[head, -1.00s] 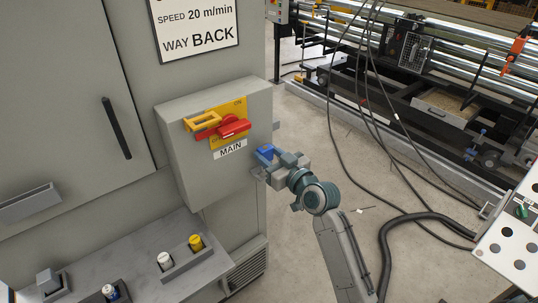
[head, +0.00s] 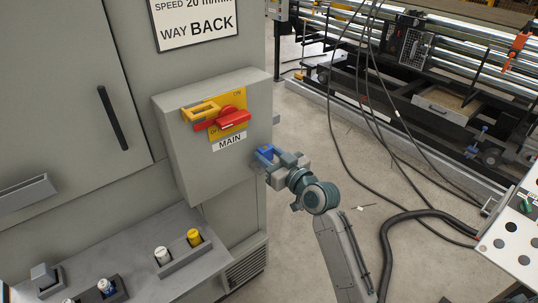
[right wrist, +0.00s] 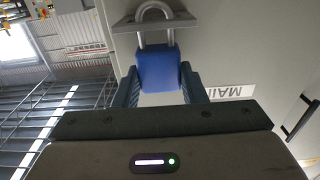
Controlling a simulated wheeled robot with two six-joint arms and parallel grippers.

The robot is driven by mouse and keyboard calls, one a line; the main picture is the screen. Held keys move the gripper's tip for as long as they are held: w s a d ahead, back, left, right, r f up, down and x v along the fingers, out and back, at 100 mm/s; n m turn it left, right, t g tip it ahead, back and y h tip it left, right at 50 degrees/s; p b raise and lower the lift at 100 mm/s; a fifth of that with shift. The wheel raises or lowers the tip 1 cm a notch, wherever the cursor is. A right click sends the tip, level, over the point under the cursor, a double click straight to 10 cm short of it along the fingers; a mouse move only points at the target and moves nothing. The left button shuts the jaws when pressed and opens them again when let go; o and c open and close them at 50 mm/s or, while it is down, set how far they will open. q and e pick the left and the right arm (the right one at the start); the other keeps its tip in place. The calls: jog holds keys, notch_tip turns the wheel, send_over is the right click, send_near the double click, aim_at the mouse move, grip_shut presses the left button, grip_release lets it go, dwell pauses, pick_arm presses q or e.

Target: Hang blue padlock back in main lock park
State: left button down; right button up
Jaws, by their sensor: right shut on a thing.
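The blue padlock (head: 265,152) is at the lower right of the grey switch box (head: 187,165), below the MAIN label (head: 230,142). My right gripper (head: 269,157) is shut on its body. In the right wrist view the padlock (right wrist: 158,70) sits between the fingers of my right gripper (right wrist: 160,85). Its grey shackle (right wrist: 155,8) overlaps a grey bracket (right wrist: 125,25) on the panel. I cannot tell whether the shackle passes through the bracket or lies in front of it. My left gripper is not in view.
A red switch handle (head: 231,120) and a yellow hasp (head: 200,112) are on the box front. White (head: 162,256) and yellow (head: 194,238) caps stand on the ledge below. Black cables (head: 385,110) hang at the right. The floor right of the box is mostly clear.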

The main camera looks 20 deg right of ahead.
jog(key=shift+f+b, duration=0.85)
jog(key=shift+f, duration=0.15)
jog(key=o, duration=1.2)
jog(key=shift+r, duration=0.1)
jog(key=b+v, duration=0.2)
jog(key=v, duration=0.8)
jog(key=shift+s+d, duration=0.15)
jog(key=shift+s, duration=0.25)
